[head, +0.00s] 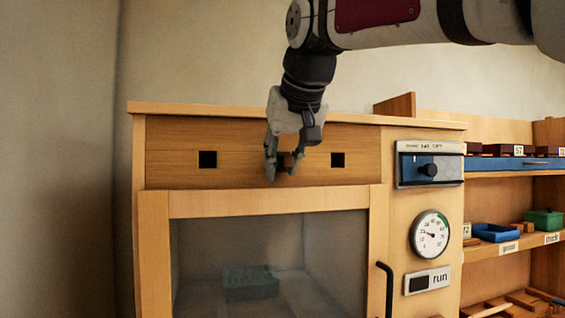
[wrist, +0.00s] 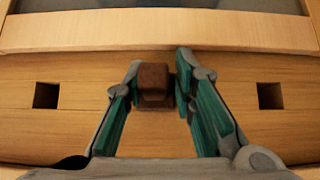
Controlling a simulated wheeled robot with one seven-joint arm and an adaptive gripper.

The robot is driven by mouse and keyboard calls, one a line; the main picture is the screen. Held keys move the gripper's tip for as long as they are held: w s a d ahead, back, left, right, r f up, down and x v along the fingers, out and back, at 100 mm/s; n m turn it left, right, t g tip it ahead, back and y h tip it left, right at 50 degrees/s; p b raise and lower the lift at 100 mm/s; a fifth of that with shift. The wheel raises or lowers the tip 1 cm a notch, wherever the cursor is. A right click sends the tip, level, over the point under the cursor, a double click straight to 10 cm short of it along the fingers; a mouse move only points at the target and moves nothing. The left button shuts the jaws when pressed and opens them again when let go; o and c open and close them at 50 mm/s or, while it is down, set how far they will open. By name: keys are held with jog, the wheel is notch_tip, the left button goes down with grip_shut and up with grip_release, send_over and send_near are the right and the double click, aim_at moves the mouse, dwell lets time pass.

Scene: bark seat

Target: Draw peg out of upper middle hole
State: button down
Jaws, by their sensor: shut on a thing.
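The peg (wrist: 154,84) is a short dark brown square block at the upper middle of the wooden front panel, between two empty square holes. My gripper (head: 281,168) is in front of the panel there, and its fingers hide most of the peg in the head view. In the wrist view my gripper (wrist: 158,82) has its two green-padded fingers on either side of the peg, shut on it. The middle hole is hidden behind the peg. I cannot tell how deep the peg sits in it.
The left square hole (head: 207,159) and right square hole (head: 338,160) are dark and empty. Below is a glass-fronted door (head: 270,203) with a black handle (head: 385,285). A dial gauge (head: 430,234) and a knob panel (head: 430,169) are at the right, beside shelves with trays.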

jog(key=shift+s+d, duration=0.1)
jog(key=shift+s, duration=0.05)
jog(key=s+d+p, duration=0.2)
jog(key=s+p, duration=0.1)
jog(key=s, duration=0.6)
jog(key=shift+s+d, duration=0.35)
jog(key=shift+d, duration=0.05)
dwell(1.0)
dwell(0.4)
